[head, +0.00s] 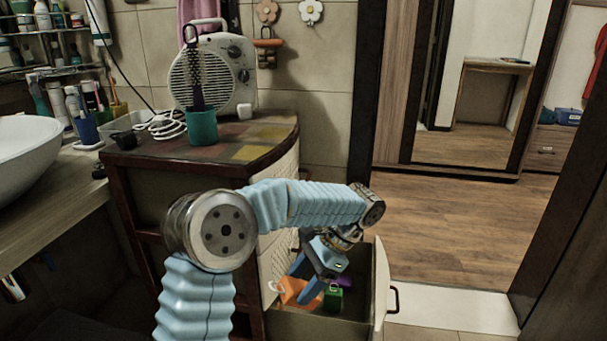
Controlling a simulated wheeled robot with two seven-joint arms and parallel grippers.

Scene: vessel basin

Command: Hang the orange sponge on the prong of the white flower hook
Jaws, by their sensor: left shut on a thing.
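The orange sponge (292,289) is in the open drawer (350,327) at the lower middle, with a small pale loop at its left end. My left gripper (303,285) reaches down into the drawer with its blue fingers shut on the orange sponge. The fingers partly hide the sponge. The white flower hook (310,11) is on the tiled wall at the top, far above the gripper, and nothing hangs on it. My right gripper is not in view.
A green block-like thing (333,299) and a purple one (344,282) lie in the drawer close to my gripper. A brown flower hook (266,10) is left of the white one. The cabinet top holds a fan heater (212,72) and a teal cup (202,127).

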